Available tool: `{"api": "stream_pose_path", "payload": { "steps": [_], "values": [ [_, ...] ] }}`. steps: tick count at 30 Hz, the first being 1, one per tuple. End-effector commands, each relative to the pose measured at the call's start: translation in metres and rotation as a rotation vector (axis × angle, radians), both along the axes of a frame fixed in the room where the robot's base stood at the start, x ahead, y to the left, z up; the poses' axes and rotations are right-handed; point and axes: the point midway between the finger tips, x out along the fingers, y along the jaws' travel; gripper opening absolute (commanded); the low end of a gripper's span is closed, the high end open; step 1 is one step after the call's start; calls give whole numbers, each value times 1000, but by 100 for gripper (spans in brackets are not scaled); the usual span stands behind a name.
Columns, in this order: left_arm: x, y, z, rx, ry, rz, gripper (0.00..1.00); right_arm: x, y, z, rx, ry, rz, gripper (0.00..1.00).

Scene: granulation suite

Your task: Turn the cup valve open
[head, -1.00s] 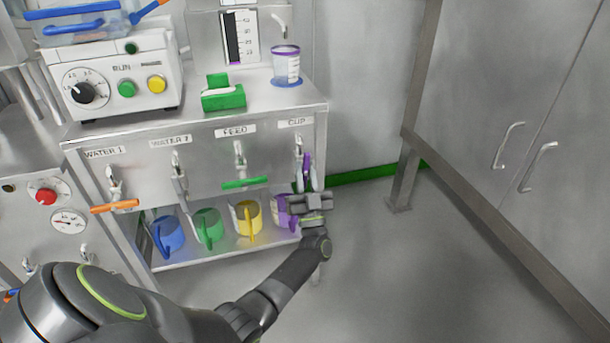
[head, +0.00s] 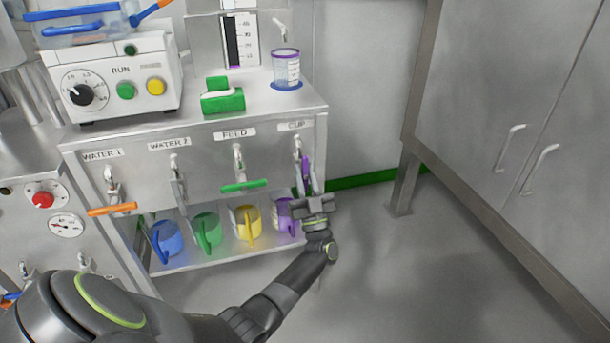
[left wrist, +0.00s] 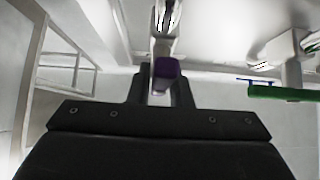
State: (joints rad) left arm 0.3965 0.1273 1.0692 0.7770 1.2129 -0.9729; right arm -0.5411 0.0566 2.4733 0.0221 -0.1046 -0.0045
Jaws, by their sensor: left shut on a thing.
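The cup valve (head: 297,148) is on the front panel under the CUP label at the right end of the row. Its purple handle (head: 306,167) stands roughly upright, along the panel. My left gripper (head: 308,184) is at this handle from below and in front, shut on it. In the left wrist view the purple handle end (left wrist: 167,68) sits between the two dark fingers, and part of the valve body (left wrist: 165,38) shows beyond. The fingers hide the rest of the handle. My right gripper is in neither view.
The feed valve's green handle (head: 244,186) lies crosswise to the left, as does the orange handle (head: 112,209) under WATER 1. Coloured jugs stand on the lower shelf (head: 225,256). A purple-rimmed cup (head: 286,67) stands on top. The floor at right is clear.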

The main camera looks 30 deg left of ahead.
Motion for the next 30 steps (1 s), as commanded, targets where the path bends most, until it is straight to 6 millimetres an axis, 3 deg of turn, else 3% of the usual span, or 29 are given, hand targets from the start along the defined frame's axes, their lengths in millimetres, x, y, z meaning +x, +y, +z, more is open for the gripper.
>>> {"api": "stream_pose_path", "payload": {
  "steps": [1,2,6,19,23,30],
  "values": [
    [-1,0,-2,-3,3,1,0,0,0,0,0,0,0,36],
    [-1,0,-2,-3,3,1,22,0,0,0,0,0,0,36],
    [0,0,-1,-1,2,1,40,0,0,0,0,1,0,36],
    [-5,-7,-10,-3,3,-1,40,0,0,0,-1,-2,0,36],
    [-16,-20,-28,-3,6,0,40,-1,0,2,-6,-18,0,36],
    [-43,-53,-71,-4,5,0,40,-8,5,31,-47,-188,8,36]
  ]
}}
